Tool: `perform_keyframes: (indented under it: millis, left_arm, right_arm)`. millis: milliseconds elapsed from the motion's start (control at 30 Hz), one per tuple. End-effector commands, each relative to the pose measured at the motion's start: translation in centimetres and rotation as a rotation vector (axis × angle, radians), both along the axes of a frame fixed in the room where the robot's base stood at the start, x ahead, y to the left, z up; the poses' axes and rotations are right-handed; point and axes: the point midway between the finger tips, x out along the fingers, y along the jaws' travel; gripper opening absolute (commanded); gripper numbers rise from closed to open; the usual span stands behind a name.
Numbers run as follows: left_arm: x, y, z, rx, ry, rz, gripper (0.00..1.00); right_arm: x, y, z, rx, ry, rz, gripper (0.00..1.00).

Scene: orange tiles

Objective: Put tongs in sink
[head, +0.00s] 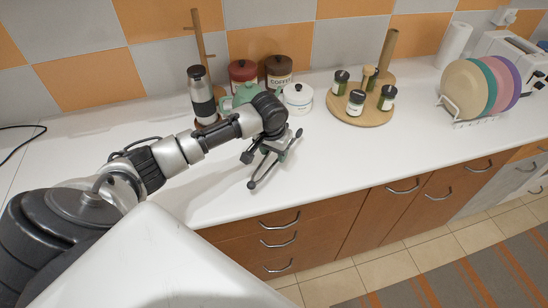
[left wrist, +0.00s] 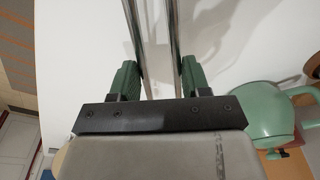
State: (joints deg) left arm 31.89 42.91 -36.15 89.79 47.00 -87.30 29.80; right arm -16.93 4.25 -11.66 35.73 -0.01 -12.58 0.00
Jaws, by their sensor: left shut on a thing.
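My left gripper (head: 271,150) is above the white counter, in front of the jars. In the left wrist view, its green finger pads (left wrist: 158,76) are shut on the tongs (left wrist: 137,40), whose two long metal arms run away between them. The tongs also show in the head view (head: 263,170), reaching down and left from the gripper toward the counter's front edge. Whether they touch the counter is hard to tell. The sink is not in view. My right gripper is not in view.
A green teapot (left wrist: 268,112), red-lidded jar (head: 242,71), coffee jar (head: 279,72) and white pot (head: 298,97) stand behind the gripper. A round board (head: 347,115) with spice jars and a plate rack (head: 456,112) stand farther right. The front counter (head: 400,150) is clear.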

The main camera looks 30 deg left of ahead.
Motion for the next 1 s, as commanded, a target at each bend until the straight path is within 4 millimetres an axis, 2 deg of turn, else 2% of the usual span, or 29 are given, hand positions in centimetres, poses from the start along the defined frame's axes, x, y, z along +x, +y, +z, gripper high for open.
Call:
perform_keyframes:
  millis: [300, 667, 700, 867, 1000]
  left_arm:
    - [-0.1, 0.1, -3.8, 0.001, 0.002, -0.001, 0.21]
    - [-0.1, 0.0, -4.2, 0.0, 0.001, 0.0, 0.21]
    - [-0.1, 0.0, -4.3, 0.001, 0.001, 0.0, 0.5]
    - [-0.1, 0.0, -4.2, 0.001, 0.001, 0.0, 0.73]
    - [-0.1, 0.0, -4.2, 0.001, 0.001, 0.0, 0.73]
  right_arm:
    - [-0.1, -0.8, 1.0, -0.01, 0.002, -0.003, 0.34]
    - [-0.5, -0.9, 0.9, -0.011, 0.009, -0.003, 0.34]
    - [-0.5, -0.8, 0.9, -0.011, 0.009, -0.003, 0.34]
    - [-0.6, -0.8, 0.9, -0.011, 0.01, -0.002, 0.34]
    - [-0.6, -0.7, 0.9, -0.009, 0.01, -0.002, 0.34]
